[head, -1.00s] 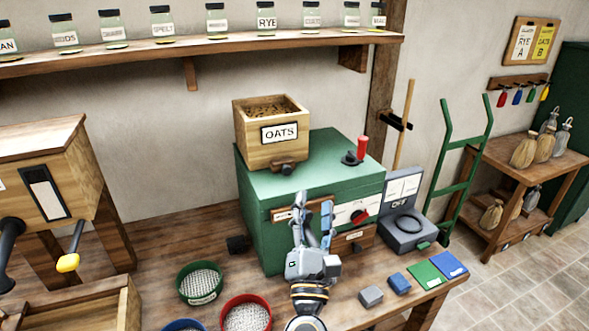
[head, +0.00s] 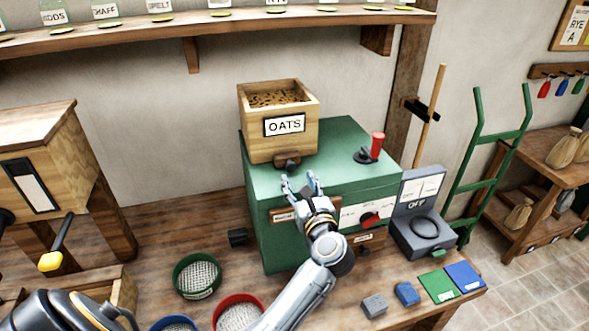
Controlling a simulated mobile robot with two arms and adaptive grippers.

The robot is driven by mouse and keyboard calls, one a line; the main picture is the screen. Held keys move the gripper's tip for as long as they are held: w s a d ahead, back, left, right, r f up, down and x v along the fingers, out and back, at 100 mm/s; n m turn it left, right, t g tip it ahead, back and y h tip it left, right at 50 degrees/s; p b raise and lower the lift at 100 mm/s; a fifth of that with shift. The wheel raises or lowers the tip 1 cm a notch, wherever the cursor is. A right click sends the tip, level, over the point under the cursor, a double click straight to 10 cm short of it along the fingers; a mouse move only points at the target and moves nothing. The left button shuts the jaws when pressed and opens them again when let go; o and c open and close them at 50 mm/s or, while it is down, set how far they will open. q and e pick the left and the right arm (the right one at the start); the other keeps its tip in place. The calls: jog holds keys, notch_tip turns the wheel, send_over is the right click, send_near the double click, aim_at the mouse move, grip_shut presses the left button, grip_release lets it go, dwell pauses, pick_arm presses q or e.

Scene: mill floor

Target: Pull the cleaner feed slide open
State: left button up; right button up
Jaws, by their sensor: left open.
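The cleaner is a green machine (head: 345,150) on the wooden bench, with a wooden hopper marked OATS (head: 250,128) on top. A small dark brown piece with a knob (head: 287,159), which looks like the feed slide, sits at the foot of the hopper's front. My left gripper (head: 301,182) is open and empty, its fingers pointing up towards this knob from just below it in the picture. I see no contact with the knob. The gripper partly hides the machine's front and a wooden strip there. My right gripper is out of view.
A red lever (head: 376,145) stands on the machine top, and a red knob (head: 369,220) is on its front. A grey unit marked OFF (head: 418,240) stands to the right. Green (head: 196,277) and red-rimmed (head: 239,314) sieves lie at the front left. Small blocks lie front right.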

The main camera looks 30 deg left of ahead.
aim_at(292, 167)
pick_arm(q)
jog(key=x, duration=0.3)
jog(key=shift+w+a, duration=0.2)
jog(key=shift+a, duration=0.15)
jog(key=shift+w+a, duration=0.15)
jog(key=shift+a, duration=0.05)
jog(key=shift+w, duration=0.1)
jog(key=c, duration=0.7)
grip_shut()
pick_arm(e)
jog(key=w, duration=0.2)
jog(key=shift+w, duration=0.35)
